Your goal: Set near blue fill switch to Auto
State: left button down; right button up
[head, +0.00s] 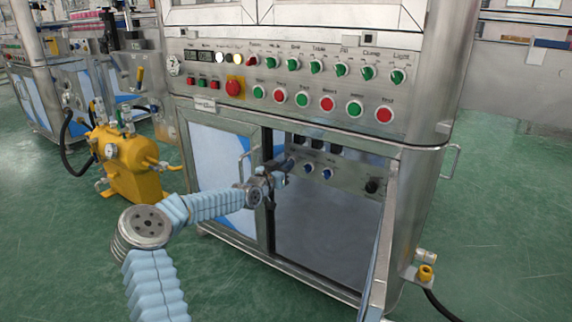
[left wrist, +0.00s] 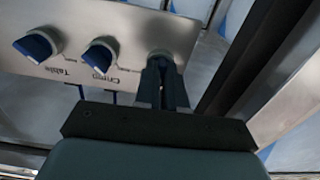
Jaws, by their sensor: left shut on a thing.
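My left gripper (head: 287,164) reaches into the open lower cabinet from the left, at the left end of the small switch panel. In the left wrist view the gripper (left wrist: 162,82) is shut on a switch (left wrist: 160,55) mounted on the panel. The fingers hide most of this switch, including its handle and label, so its setting cannot be read. Two other blue switches stand beside it. One (left wrist: 98,55) has a label that looks like "Crimp", and the other (left wrist: 38,44) is labelled "Table". My right gripper is not in view.
An open cabinet door (head: 381,245) stands to the right of the opening. A closed door (head: 222,165) is on the left. The upper panel (head: 214,85) carries several green switches and red and green buttons. A yellow tank (head: 128,165) stands at the left.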

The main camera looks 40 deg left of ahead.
pick_arm(q)
jog(key=n, duration=0.8)
jog(key=shift+f+b, duration=0.15)
jog(key=shift+b, duration=0.15)
jog(key=shift+n, duration=0.4)
jog(key=c, duration=1.2)
grip_release()
jog(key=s, duration=0.4)
jog(key=s+d+p, duration=0.1)
jog(key=s, duration=0.8)
jog(key=shift+s+d+p, duration=0.25)
jog(key=shift+s+p, duration=0.05)
jog(key=shift+s, duration=0.1)
